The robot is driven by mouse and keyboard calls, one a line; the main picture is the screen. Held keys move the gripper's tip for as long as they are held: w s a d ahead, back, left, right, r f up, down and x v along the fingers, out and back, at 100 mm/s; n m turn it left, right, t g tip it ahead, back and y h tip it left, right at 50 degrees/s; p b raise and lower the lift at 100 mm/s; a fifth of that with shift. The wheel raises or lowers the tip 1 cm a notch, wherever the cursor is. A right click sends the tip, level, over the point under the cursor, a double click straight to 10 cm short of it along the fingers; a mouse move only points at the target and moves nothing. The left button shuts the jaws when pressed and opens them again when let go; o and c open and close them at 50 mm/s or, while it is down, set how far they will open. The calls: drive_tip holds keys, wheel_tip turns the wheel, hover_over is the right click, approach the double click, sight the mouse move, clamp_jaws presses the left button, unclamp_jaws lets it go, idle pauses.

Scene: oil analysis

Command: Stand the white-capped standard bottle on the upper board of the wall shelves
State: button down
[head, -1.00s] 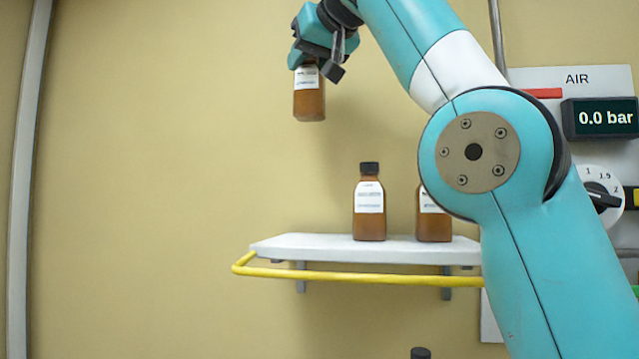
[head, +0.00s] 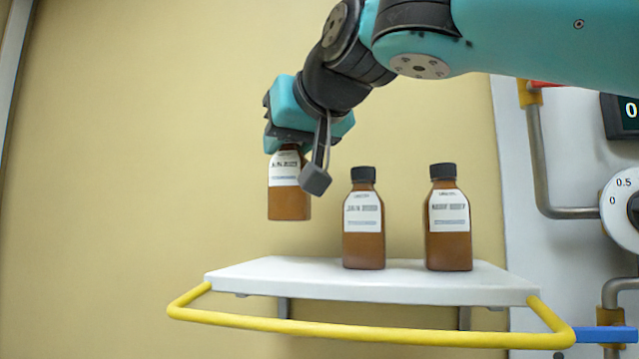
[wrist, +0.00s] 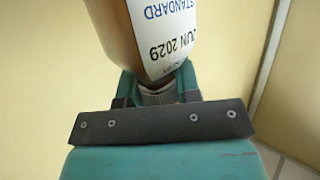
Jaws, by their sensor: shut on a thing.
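My gripper (head: 292,142) is shut on a brown bottle (head: 289,203) with a white label. The bottle hangs upright in the head view, above the left part of the white upper board (head: 255,276), with a gap below its base. The wrist view shows the same bottle (wrist: 125,40) up close, its label reading "STANDARD" and "JUN 2029". Its neck and ribbed, pale cap (wrist: 156,96) sit between the jaws. In the head view the cap is hidden by the gripper.
Two black-capped brown bottles, one in the middle (head: 363,220) and one at the right (head: 448,222), stand on the board. A yellow rail (head: 340,334) runs along its front. The board's left part is free. Pipes and a dial (head: 625,205) are at the right.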

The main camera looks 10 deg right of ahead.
sight(285, 180)
drive_tip(key=shift+a+f, duration=0.1)
drive_tip(key=shift+f, duration=0.55)
wheel_tip(285, 180, down, 4)
drive_tip(key=b, duration=0.4)
drive_tip(key=shift+r, duration=0.1)
drive_tip(key=c, duration=0.8)
unclamp_jaws()
